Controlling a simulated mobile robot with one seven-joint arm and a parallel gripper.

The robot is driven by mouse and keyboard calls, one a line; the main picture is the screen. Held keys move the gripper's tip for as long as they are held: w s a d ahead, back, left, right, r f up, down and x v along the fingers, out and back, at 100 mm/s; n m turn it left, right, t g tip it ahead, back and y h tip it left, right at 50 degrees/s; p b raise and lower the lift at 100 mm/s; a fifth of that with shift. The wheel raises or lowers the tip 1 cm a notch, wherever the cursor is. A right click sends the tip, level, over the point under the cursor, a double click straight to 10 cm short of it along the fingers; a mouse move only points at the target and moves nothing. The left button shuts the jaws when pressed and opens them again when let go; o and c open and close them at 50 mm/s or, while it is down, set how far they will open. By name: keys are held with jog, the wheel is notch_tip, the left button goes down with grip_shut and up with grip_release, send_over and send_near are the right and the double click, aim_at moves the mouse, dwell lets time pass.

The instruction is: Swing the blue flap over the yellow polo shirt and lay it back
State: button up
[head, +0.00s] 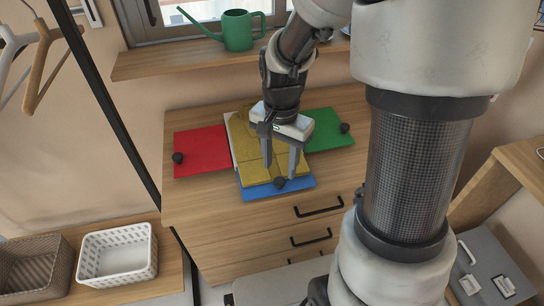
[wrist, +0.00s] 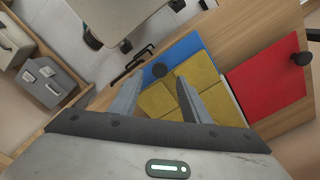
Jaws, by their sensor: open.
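The blue flap (head: 263,191) lies flat at the front of the dresser top, with a dark round knob (head: 280,183) near its front edge. The folded yellow polo shirt (head: 243,150) lies just behind it and covers the flap's rear part. In the wrist view the blue flap (wrist: 190,46), its knob (wrist: 160,70) and the yellow shirt (wrist: 201,75) all show. My gripper (head: 280,170) is open and empty, pointing down above the shirt's front, close to the knob. In the wrist view the knob appears between the two fingertips (wrist: 154,62). Whether a finger touches anything is unclear.
A shelf (head: 180,65) with a green watering can (head: 238,30) is behind. Baskets (head: 117,254) stand at lower left. Bare wood (head: 182,203) surrounds the flaps.

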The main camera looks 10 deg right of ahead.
aim_at(279, 181)
jog(key=shift+f+b, duration=0.45)
jog(key=shift+f, duration=1.9)
grip_shut()
